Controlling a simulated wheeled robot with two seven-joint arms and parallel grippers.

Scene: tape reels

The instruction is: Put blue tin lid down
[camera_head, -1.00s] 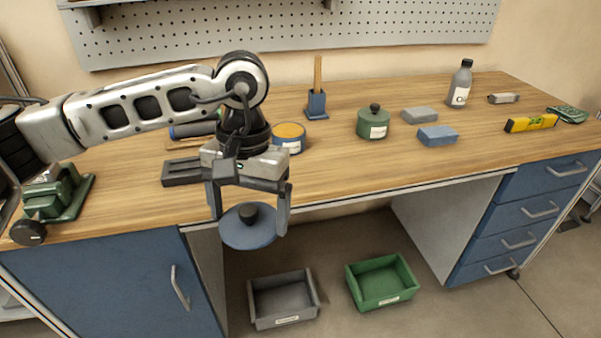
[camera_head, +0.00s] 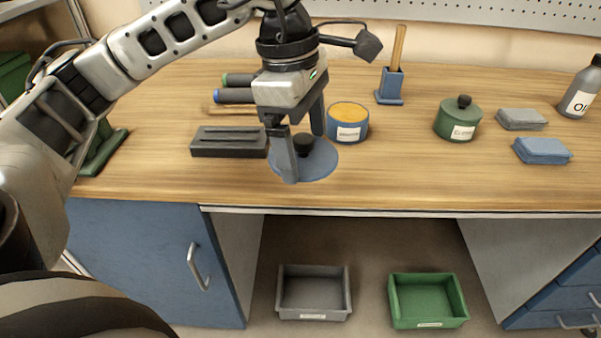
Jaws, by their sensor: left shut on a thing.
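The blue tin lid (camera_head: 318,165) is a flat round disc with a black knob, and it is at the front part of the wooden bench. My left gripper (camera_head: 303,155) points down with its fingers on either side of the knob, shut on the lid. The lid looks level and at or very close to the bench top; I cannot tell if it touches. The open blue tin (camera_head: 348,133), with orange-yellow contents and a white label, stands just behind and to the right of the lid. My right gripper is not in view.
A dark grey block (camera_head: 228,150) lies left of the lid. A lidded green tin (camera_head: 458,131), blue holder (camera_head: 391,92), grey sponge (camera_head: 520,122) and blue sponge (camera_head: 541,157) are to the right. Grey (camera_head: 313,312) and green (camera_head: 429,318) bins are on the floor. Bench is clear right of the lid.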

